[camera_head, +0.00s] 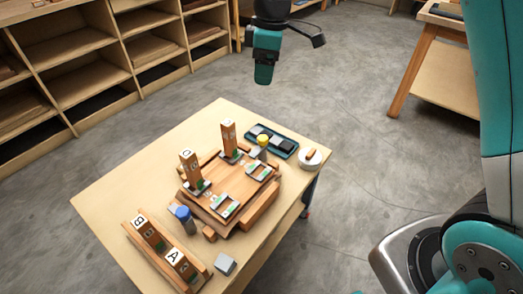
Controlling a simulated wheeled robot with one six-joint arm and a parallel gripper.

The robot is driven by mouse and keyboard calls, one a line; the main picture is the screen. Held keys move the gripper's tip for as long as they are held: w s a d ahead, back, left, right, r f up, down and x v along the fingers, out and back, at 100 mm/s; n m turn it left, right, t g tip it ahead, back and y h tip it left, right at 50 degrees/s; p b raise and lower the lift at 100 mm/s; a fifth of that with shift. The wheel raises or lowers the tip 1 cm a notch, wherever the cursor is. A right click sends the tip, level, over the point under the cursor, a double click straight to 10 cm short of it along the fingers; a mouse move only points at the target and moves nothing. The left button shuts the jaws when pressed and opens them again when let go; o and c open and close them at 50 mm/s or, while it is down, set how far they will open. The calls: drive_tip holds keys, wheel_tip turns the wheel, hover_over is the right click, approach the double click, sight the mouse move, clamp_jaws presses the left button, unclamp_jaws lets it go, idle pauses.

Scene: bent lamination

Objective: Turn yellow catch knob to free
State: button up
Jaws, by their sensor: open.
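The yellow catch knob (263,140) is a small yellow cap standing upright at the far side of the wooden fixture (235,205), beside a dark tray. Its marking and turned position are too small to tell. My gripper (280,50) hangs in the air at the top of the view, beyond the table's far edge and well away from the knob. It is open, with nothing seen in it. A blue knob (183,213) stands at the near left of the fixture.
The fixture, with upright wooden blocks (228,138), sits on a wooden table (150,170). Shelves (75,60) stand behind left.

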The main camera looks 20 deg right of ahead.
sight(263, 138)
drive_tip(key=w+d+f+n+h+b, duration=0.1)
drive_tip(key=w+d+f+n+b, duration=0.15)
drive_tip(key=w+f, duration=0.9)
drive_tip(key=f+b, duration=0.1)
drive_tip(key=f, duration=0.5)
drive_tip(key=s+f, duration=0.1)
drive_tip(key=f, duration=0.5)
drive_tip(key=s+f+b, duration=0.1)
drive_tip(key=f, duration=0.6)
drive_tip(key=shift+s+b, duration=0.1)
drive_tip(key=shift+b, duration=0.2)
drive_tip(key=shift+r, duration=0.1)
drive_tip(key=c, duration=0.9)
